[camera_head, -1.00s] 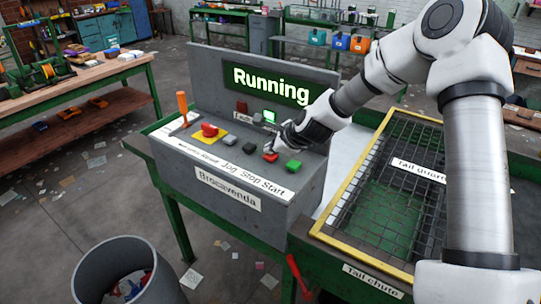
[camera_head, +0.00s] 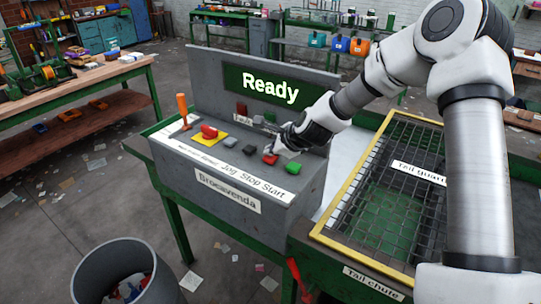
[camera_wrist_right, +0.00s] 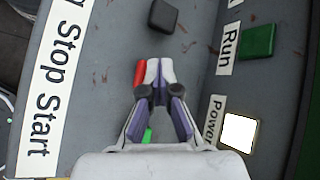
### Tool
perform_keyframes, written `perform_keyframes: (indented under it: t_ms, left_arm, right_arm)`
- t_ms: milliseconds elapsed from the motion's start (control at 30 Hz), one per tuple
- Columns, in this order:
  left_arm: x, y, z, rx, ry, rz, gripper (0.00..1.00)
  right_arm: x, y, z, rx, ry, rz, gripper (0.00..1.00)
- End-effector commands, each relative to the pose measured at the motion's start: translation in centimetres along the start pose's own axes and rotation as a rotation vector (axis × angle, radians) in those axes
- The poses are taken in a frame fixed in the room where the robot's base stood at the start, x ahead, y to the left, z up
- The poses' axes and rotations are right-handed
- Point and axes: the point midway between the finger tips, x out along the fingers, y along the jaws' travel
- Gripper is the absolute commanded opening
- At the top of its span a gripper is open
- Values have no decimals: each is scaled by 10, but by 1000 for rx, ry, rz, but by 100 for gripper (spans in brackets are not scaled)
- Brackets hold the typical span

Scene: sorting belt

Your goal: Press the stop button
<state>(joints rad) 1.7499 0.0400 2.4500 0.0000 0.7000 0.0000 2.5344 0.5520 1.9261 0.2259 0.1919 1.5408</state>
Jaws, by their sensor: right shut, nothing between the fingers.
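The red stop button (camera_head: 270,158) is on the grey sloped console (camera_head: 205,182), between the dark jog button (camera_head: 229,142) and the green start button (camera_head: 292,168). My right gripper (camera_head: 277,149) is shut and empty, its tips at the stop button. In the right wrist view the closed fingertips (camera_wrist_right: 160,66) cover part of the stop button (camera_wrist_right: 139,75); contact is hard to tell. The start button (camera_wrist_right: 148,134) shows between the finger links, partly hidden. The display (camera_head: 270,86) reads "Ready". My left gripper is not in view.
A red mushroom button (camera_head: 209,131) on a yellow plate and an orange-handled lever (camera_head: 182,108) stand on the console's left. The Run lamp (camera_wrist_right: 259,41) is dark green; the Power lamp (camera_wrist_right: 239,132) is lit white. A mesh tail guard (camera_head: 395,185) lies to the right.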

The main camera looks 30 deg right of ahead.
Motion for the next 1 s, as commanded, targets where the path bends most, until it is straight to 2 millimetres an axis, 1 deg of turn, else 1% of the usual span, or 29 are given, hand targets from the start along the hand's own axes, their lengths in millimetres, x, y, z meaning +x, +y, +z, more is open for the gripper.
perform_keyframes:
  t_ms: [33, 133, 467, 567, 1000]
  left_arm:
    - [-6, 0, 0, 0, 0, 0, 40]
    - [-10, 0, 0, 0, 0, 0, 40]
    - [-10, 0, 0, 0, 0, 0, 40]
    - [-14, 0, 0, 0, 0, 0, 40]
    - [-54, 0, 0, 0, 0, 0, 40]
  right_arm:
    - [-4, -3, 3, 0, 0, 0, 0]
    - [-8, -6, 6, 0, 0, 0, 0]
    - [-9, -7, 6, 0, 0, -1, 0]
    - [-12, -9, 9, 0, -1, -1, 0]
    - [-43, -32, 31, 0, -1, -1, 0]
